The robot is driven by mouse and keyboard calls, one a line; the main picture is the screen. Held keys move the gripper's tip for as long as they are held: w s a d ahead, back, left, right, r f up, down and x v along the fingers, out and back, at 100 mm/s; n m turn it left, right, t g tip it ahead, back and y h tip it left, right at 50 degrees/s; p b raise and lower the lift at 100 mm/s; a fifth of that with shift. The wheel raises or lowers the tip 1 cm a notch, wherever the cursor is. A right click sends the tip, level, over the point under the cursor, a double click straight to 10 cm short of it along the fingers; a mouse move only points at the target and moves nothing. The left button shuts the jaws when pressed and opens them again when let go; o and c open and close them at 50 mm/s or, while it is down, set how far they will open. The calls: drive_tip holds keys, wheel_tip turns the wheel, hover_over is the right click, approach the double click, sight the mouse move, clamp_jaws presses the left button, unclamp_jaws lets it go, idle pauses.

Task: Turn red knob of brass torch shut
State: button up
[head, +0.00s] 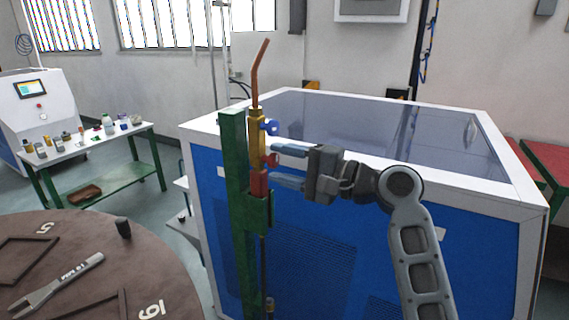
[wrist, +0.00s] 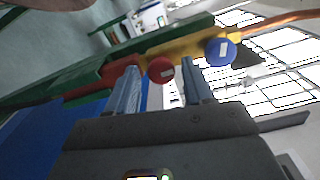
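The brass torch (head: 257,130) stands upright in a green holder (head: 232,170), with its copper tip bent at the top. Its red knob (head: 272,160) is on the right side of the torch body, below the blue knob (head: 271,127). In the wrist view the red knob (wrist: 160,70) lies just beyond and between the two fingertips, and the blue knob (wrist: 220,52) lies to the right, outside them. My gripper (head: 272,165) reaches in from the right with its fingers apart. In the wrist view my gripper (wrist: 160,68) is open and empty. Contact with the red knob cannot be told.
A large blue and white cabinet (head: 330,250) with a dark glass top stands right behind the torch. A round brown table (head: 150,275) with flat metal pieces is at the lower left. A white table (head: 95,145) with small items stands farther back left.

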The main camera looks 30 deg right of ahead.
drive_tip(key=shift+o, duration=0.4)
drive_tip(key=shift+s+d, duration=0.1)
drive_tip(key=shift+s+d, duration=0.25)
drive_tip(key=shift+s, duration=0.05)
drive_tip(key=b+v, duration=0.2)
drive_tip(key=v, duration=0.4)
drive_tip(key=shift+s+d, duration=0.2)
drive_tip(key=shift+s, duration=0.15)
